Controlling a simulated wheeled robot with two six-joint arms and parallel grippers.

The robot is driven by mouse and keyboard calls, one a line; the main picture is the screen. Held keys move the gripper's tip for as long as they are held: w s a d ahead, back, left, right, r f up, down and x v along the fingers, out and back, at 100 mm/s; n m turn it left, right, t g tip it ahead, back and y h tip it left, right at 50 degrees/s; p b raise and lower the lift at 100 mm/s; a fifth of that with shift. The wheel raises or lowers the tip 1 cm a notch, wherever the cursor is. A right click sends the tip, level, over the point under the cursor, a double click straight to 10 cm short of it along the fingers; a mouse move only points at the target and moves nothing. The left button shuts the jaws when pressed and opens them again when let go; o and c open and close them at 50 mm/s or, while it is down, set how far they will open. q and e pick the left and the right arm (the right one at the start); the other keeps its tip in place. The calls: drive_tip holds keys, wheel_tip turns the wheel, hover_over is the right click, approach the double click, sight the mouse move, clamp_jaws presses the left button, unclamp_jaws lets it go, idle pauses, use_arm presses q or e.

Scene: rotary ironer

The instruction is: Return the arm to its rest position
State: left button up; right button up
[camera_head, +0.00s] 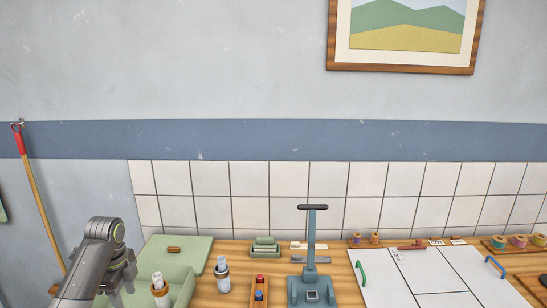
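My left arm comes in at the lower left. My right arm and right gripper are not in view.
A blue lever press (311,270) stands mid-table. A white panelled board (430,277) with green and blue handles covers the right. Thread spools (519,241) sit behind it.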

use_arm(q)
drive_tip(key=s+d+f+n+t, duration=0.1)
drive_tip(key=s+d+f+n, duration=0.1)
drive_tip(key=s+f+n, duration=0.4)
drive_tip(key=s+d+f+n, duration=0.1)
drive_tip(key=s+d+f, duration=0.1)
drive_tip(key=s+f, duration=0.7)
drive_tip(key=s+d+r+n+t+y, duration=0.1)
drive_tip(key=s+d+r+n, duration=0.1)
drive_tip(key=s+n, duration=0.65)
drive_tip(key=s+d+r+n+t+y, duration=0.1)
drive_tip(key=s+n, duration=0.2)
drive_tip(key=s, duration=1)
wheel_tip(320, 180, down, 32)
drive_tip(key=a+b, duration=0.2)
drive_tip(key=b, duration=0.6)
drive_tip(key=s+d+f+g+b, duration=0.1)
drive_tip(key=s+f+b, duration=0.2)
drive_tip(key=s+f, duration=0.4)
drive_tip(key=s+f+g+h+b, duration=0.1)
drive_tip(key=s+f+b, duration=0.2)
drive_tip(key=s+f, duration=0.5)
wheel_tip(320, 180, down, 8)
drive_tip(key=shift+s+d+r, duration=0.15)
drive_tip(key=shift+d, duration=0.25)
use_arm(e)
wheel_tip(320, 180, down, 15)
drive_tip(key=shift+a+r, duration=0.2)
